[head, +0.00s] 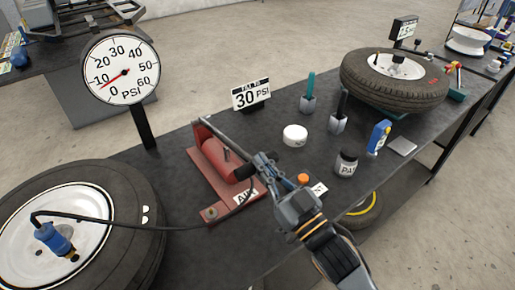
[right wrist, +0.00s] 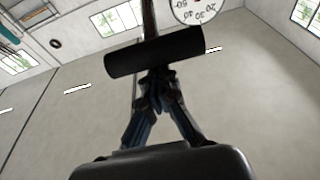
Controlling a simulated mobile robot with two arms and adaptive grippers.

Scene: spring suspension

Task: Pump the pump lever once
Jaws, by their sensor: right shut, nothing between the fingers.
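The red foot-style pump (head: 218,172) sits on the dark bench, left of my right gripper. The handle lies crosswise in the right wrist view (right wrist: 154,52). My right gripper (head: 262,160) is shut and empty, its fingertips right beside the handle; they also show in the right wrist view (right wrist: 157,80). Whether they touch it I cannot tell. The gauge (head: 121,68) has its red needle near 10 PSI. My left gripper is not seen.
A hose runs from the pump to a blue valve piece (head: 55,238) on the large wheel (head: 132,205) at left. A "30 PSI" sign (head: 251,93) stands behind. A white puck (head: 295,135), a jar (head: 345,164) and a blue tool (head: 379,137) stand to the right.

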